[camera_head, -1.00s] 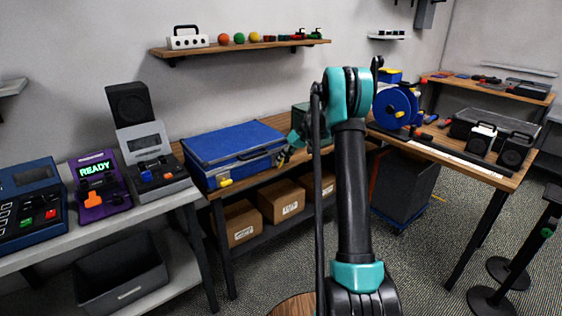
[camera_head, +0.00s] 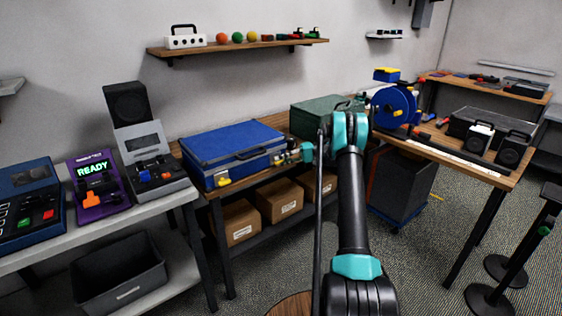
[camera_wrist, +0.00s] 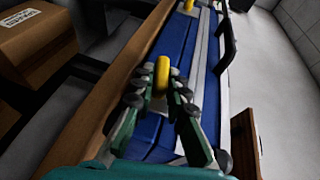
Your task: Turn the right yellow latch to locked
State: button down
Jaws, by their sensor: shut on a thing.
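The blue case (camera_head: 225,148) lies closed on the wooden workbench, with a dark handle on its front. Its left yellow latch (camera_head: 223,181) shows at the front left and also at the top of the wrist view (camera_wrist: 189,5). My gripper (camera_head: 284,157) is at the case's front right corner. In the wrist view, the fingertips of my gripper (camera_wrist: 158,90) are shut on the right yellow latch (camera_wrist: 162,72), which stands up between them. The gripper hides this latch in the head view, and its exact turn is hard to judge.
Cardboard boxes (camera_head: 280,198) sit on the shelf under the bench. A dark green case (camera_head: 315,117) stands behind my arm, and a blue cable reel (camera_head: 392,107) is farther right. The purple READY device (camera_head: 98,188) is on the left table.

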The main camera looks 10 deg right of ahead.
jog(key=shift+f+m+y, duration=0.1)
jog(key=shift+m+y, duration=0.3)
jog(key=shift+y, duration=0.6)
jog(key=c, duration=1.5)
grip_release()
jog(key=shift+c, duration=0.2)
jog(key=shift+g, duration=0.3)
